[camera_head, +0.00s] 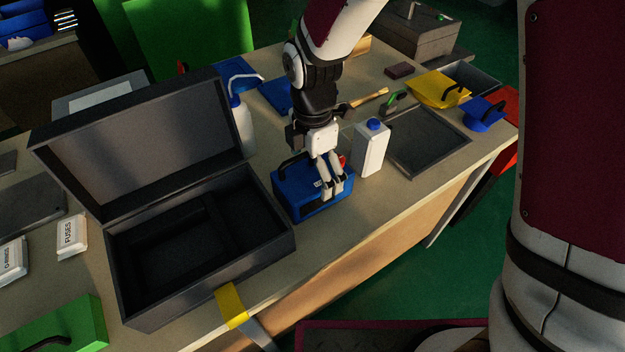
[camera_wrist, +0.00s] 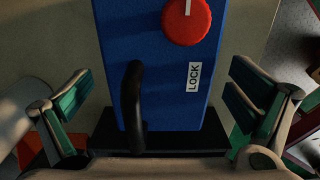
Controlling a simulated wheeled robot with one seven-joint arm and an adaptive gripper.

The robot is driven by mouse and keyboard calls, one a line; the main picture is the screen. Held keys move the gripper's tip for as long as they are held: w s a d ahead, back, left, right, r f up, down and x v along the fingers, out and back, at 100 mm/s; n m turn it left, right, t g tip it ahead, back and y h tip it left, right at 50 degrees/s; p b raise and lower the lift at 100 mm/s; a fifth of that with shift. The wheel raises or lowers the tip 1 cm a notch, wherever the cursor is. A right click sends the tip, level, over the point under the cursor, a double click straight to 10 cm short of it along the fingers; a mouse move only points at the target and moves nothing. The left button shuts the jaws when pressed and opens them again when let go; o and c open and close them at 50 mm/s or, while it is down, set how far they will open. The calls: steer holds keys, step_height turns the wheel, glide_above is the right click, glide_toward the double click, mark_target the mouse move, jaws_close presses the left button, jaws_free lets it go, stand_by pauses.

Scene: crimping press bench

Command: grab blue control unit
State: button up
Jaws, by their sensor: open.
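The blue control unit (camera_head: 297,193) stands on the bench between the open black case and a white bottle. In the wrist view the blue control unit (camera_wrist: 165,65) shows a black handle, a red knob and a LOCK label. My gripper (camera_head: 333,194) is over the unit, with its fingers in front of the unit's right part in the head view. In the wrist view my gripper (camera_wrist: 160,105) is open, with one finger on each side of the unit and gaps visible between them. Whether the fingers touch the unit cannot be told.
The open black case (camera_head: 270,247) is close on the left, its lid raised. The white bottle (camera_head: 370,152) with a blue cap stands close on the right. A wash bottle (camera_head: 243,125) is behind. A grey tray (camera_head: 455,150) lies farther right. A yellow strap (camera_head: 231,306) hangs at the front edge.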

steer(key=shift+f, duration=0.8)
steer(key=shift+c, duration=0.6)
steer(key=c, duration=1.8)
steer(key=shift+o, duration=0.2)
steer(key=shift+r, duration=0.15)
